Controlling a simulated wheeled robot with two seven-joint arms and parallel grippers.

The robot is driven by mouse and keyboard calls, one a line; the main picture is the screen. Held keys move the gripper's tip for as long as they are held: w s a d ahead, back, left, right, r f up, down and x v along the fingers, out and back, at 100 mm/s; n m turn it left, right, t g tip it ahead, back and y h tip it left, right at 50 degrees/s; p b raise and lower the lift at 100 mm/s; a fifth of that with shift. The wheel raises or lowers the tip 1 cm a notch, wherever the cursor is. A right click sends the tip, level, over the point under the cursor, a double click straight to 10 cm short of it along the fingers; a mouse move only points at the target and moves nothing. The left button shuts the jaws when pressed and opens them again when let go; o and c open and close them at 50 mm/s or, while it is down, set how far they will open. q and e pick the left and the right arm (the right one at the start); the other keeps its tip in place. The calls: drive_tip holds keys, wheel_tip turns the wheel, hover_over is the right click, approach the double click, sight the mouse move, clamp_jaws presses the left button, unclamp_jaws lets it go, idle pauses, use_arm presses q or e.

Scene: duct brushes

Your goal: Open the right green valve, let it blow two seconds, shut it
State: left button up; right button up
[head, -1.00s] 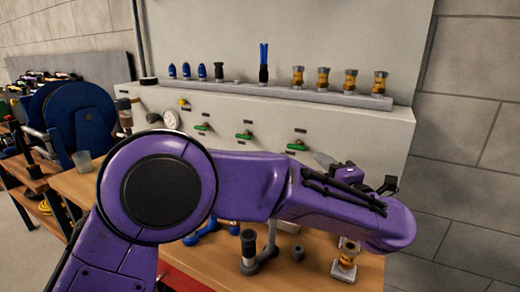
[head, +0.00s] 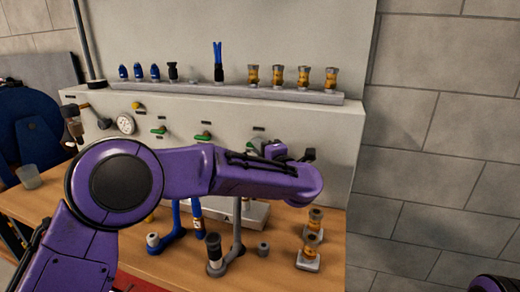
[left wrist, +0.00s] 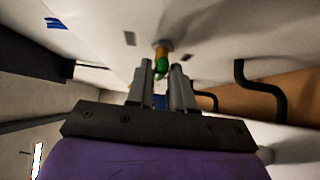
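In the left wrist view, a green valve handle (left wrist: 163,68) on a brass-coloured stem stands out from the pale panel. My left gripper (left wrist: 161,66) is open, its two grey fingers apart, one on each side of the handle. I cannot tell whether they touch it. In the head view, the left (head: 158,131) and middle (head: 203,137) green valves show on the panel front. My right gripper is not in view.
A ledge (head: 225,92) above the valves carries blue nozzles, a black brush and several brass fittings. A pressure gauge (head: 126,124) is at the left. A stand (head: 215,255) and brass fittings on blocks (head: 309,258) occupy the wooden bench (head: 170,275) below my arm.

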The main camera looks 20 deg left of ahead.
use_arm(q)
clamp_jaws()
drive_tip(key=shift+a+r+n+g+h+p, duration=0.2)
drive_tip(key=shift+n+g+h, duration=0.5)
drive_tip(key=shift+n+h, duration=1)
drive_tip(key=shift+a+r+n+g+h+p, duration=0.15)
drive_tip(key=shift+a+r+n+g+h, duration=0.2)
drive_tip(key=shift+n+g+h, duration=1.3)
drive_tip(key=shift+a+r+n+t+h+p, duration=0.2)
drive_tip(key=shift+n+h, duration=0.85)
drive_tip(key=shift+h, duration=1.5)
